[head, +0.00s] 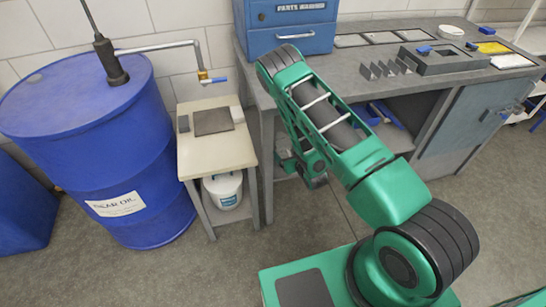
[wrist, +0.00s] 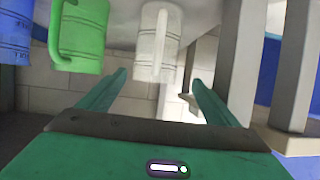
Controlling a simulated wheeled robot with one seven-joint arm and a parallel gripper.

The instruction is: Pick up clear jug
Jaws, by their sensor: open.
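The clear jug (wrist: 158,44) is pale and translucent, with faint ring lines. My gripper (wrist: 159,77) is open, with one green finger on each side below the jug in the picture. The jug lines up with the gap and looks to be just beyond the fingertips; I cannot tell the exact distance. Nothing is held between the fingers. In the head view my arm reaches down beside the workbench, and the jug cannot be made out there.
A green jug (wrist: 82,35) and a blue jug (wrist: 16,32) stand in a row left of the clear one. A small table (head: 208,147) with a white bucket (head: 223,191) below and a blue barrel (head: 103,140) are left of my arm. The workbench (head: 387,62) overhangs.

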